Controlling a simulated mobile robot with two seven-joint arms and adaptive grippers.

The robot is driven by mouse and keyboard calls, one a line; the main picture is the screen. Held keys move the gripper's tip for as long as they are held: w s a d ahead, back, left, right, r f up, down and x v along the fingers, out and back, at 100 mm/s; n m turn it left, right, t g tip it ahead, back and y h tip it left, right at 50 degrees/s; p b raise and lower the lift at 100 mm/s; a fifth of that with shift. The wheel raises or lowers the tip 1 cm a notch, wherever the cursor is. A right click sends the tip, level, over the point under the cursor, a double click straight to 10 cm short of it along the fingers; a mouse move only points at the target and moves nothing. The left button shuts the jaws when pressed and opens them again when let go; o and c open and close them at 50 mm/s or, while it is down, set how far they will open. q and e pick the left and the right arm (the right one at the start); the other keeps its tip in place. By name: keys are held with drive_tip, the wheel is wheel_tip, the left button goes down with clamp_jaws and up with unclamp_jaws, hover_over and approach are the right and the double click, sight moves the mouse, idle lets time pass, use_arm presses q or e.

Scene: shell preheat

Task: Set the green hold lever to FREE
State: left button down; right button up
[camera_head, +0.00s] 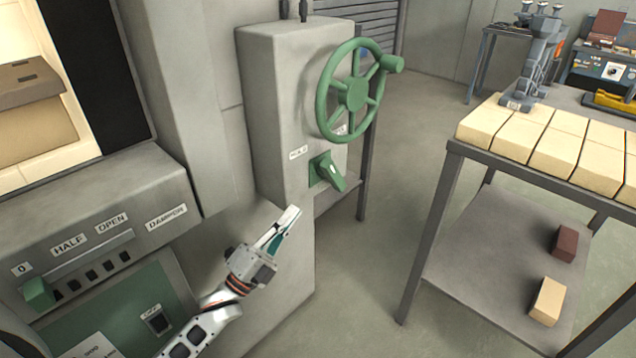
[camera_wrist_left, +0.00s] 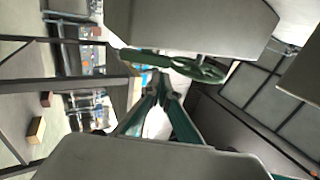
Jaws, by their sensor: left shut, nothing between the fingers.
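The green hold lever (camera_head: 330,172) sits on a green plate on the right face of the grey cabinet, below the handwheel. Its grip slants down to the right. A small label, apparently HOLD (camera_head: 298,153), is at its upper left; another label (camera_head: 341,130) above is partly covered by the wheel and unreadable. My left gripper (camera_head: 291,216) is shut and empty, below and left of the lever, apart from it. In the left wrist view the closed fingertips (camera_wrist_left: 161,92) point towards green parts; I cannot tell whether the lever is among them. My right gripper is not in view.
The green handwheel (camera_head: 352,92) juts out above the lever. A damper panel (camera_head: 90,235) with a green slider is at the left. A metal table (camera_head: 455,150) with pale blocks stands at the right. Open floor (camera_head: 385,240) lies between cabinet and table.

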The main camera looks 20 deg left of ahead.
sight(323, 171)
use_arm(q)
drive_tip(key=x, duration=0.9)
drive_tip(key=shift+w+d+r, duration=0.15)
drive_tip(key=shift+w+r, duration=0.05)
drive_tip(key=shift+w, duration=0.25)
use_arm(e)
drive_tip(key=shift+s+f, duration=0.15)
use_arm(q)
drive_tip(key=shift+p, duration=0.3)
drive_tip(key=shift+r+p, duration=0.6)
drive_tip(key=shift+p, duration=0.1)
drive_tip(key=shift+f+g+p, duration=0.15)
drive_tip(key=shift+g+p, duration=0.15)
drive_tip(key=shift+g, duration=0.1)
drive_tip(key=shift+w, duration=0.1)
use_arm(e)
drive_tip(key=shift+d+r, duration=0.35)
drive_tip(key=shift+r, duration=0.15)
